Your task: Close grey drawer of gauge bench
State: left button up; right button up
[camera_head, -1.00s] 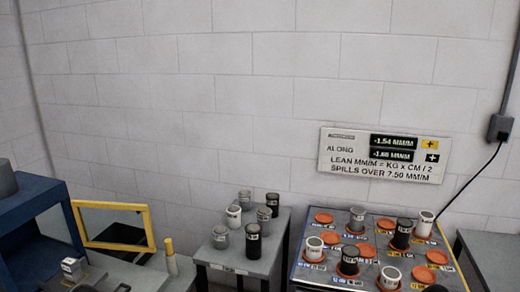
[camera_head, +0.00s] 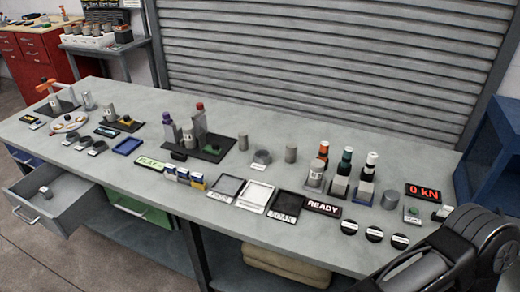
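The gauge bench (camera_head: 235,175) is a long light grey table running across the view. Its grey drawer (camera_head: 68,193) stands pulled out under the left end, its bar handle (camera_head: 27,215) facing the front left. A dark arm with a ribbed black joint, probably my right one, reaches in at the lower right corner, far from the drawer. No fingertips of either gripper show.
A green drawer front (camera_head: 138,207) and a blue drawer front (camera_head: 22,156) flank the grey drawer, both apparently shut. Gauges, bottles and trays cover the bench top. Open floor lies at the front left. A red cabinet (camera_head: 35,52) stands at the back left.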

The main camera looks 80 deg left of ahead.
aim_at(76, 198)
jog(key=u, duration=4.55)
jog(key=i+j+z, duration=0.2)
jog(key=i, duration=0.3)
jog(key=i+j+z, duration=0.15)
jog(key=i, duration=0.3)
jog(key=i+j+z, duration=0.2)
jog(key=i+j, duration=0.2)
jog(key=i, duration=0.1)
